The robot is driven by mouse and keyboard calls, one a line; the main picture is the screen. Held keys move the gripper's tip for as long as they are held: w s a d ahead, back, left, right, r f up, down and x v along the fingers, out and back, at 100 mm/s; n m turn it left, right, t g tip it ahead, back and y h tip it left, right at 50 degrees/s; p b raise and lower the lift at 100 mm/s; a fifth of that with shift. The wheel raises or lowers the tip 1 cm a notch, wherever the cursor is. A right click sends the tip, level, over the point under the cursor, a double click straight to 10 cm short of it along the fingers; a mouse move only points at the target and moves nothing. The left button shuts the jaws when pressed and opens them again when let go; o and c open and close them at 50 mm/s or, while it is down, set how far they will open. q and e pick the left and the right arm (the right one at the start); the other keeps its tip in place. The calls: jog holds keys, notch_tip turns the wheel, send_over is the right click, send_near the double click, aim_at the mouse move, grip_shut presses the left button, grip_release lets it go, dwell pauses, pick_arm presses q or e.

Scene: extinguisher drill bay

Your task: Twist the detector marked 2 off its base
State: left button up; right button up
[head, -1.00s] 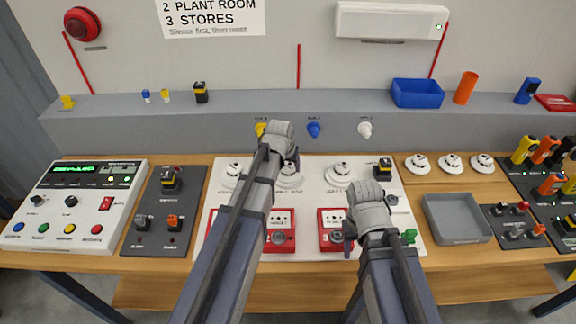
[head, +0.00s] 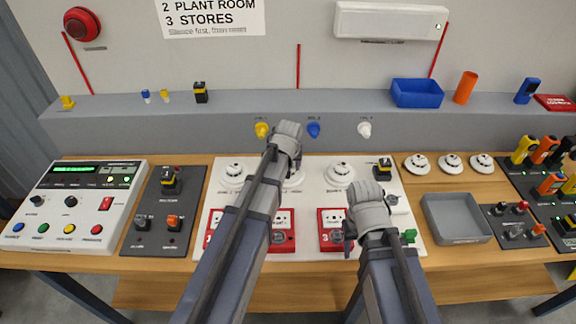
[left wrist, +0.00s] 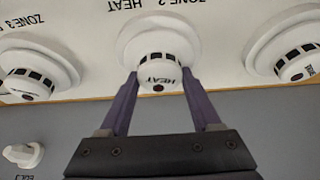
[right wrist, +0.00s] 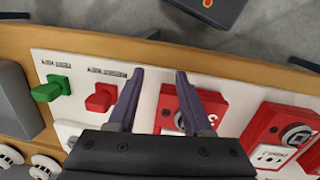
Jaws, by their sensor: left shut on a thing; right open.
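The zone 2 heat detector (left wrist: 160,72) is a small white dome with dark slots on a round white base (left wrist: 136,27). My left gripper (left wrist: 160,80) is shut on it, one finger on each side. The dome sits at the base; I cannot tell whether it has turned. In the head view the detector (head: 295,182) is partly hidden behind my left gripper (head: 291,166). My right gripper (right wrist: 160,74) is open and empty above the board, near the red call point marked 3 (right wrist: 195,105).
Neighbouring detectors stand on the white board to the left (head: 232,172) and right (head: 340,172). An alarm panel (head: 72,205) is at far left. An empty grey tray (head: 458,240) and three loose detectors, one the leftmost (head: 417,162), are at right.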

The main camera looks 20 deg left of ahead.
pick_arm(q)
jog(key=shift+n+y, duration=0.3)
jog(key=shift+n, duration=0.5)
jog(key=shift+n+g+y, duration=0.3)
jog(key=shift+n, duration=0.7)
jog(key=shift+r, duration=0.25)
pick_arm(e)
jog(key=shift+r, duration=0.2)
pick_arm(q)
jog(key=shift+r+p, duration=2.75)
jog(key=shift+p, duration=0.3)
pick_arm(e)
jog(key=shift+r, duration=2.8)
